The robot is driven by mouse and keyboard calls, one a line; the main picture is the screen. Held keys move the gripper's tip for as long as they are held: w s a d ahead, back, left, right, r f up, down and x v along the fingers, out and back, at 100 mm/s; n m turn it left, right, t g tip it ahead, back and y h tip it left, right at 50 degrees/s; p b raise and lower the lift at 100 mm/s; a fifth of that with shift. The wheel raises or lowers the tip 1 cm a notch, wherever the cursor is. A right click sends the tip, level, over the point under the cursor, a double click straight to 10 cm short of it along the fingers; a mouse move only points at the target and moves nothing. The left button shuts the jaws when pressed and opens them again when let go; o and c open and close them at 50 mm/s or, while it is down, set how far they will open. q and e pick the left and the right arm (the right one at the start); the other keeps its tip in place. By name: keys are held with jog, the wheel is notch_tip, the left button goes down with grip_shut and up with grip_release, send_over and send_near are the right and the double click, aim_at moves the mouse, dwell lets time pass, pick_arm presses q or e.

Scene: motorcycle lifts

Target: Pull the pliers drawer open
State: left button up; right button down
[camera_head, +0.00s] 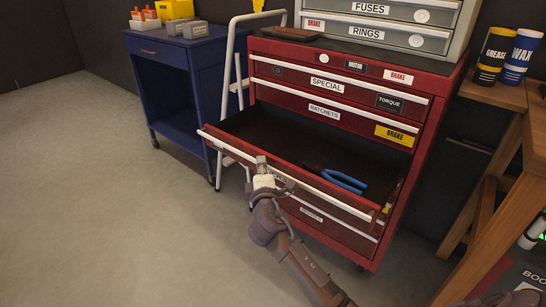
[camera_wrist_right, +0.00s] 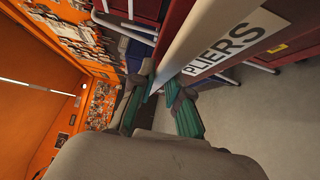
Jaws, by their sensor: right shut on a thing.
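The pliers drawer (camera_head: 233,150) of the red tool cabinet (camera_head: 425,140) stands pulled well out, with its dark inside showing. Blue-handled pliers (camera_head: 343,181) lie in it toward the right. A pale handle strip runs along its front edge. My right gripper (camera_head: 263,170) is at this strip, near the middle, and is shut on it. In the right wrist view the green-padded fingers (camera_wrist_right: 163,88) are at the handle edge, beside the front's PLIERS label (camera_wrist_right: 224,45). My left gripper is in neither view.
Other cabinet drawers labelled SPECIAL (camera_head: 327,85) and RATCHETS (camera_head: 324,111) are closed above. A blue cart (camera_head: 175,85) stands at the left, with a white ladder frame (camera_head: 226,85) between. A wooden stand (camera_head: 522,120) is at the right. The floor at front left is clear.

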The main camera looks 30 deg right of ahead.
jog(key=shift+s+a, duration=0.25)
jog(key=shift+a, duration=0.25)
jog(key=shift+s+a, duration=0.2)
jog(key=shift+a, duration=0.3)
jog(key=c, duration=1.1)
grip_release()
jog(key=shift+c, duration=0.2)
jog(key=shift+s, duration=0.1)
jog(key=v, duration=1.1)
jog(key=shift+s+a, duration=0.15)
jog(key=shift+s, duration=0.25)
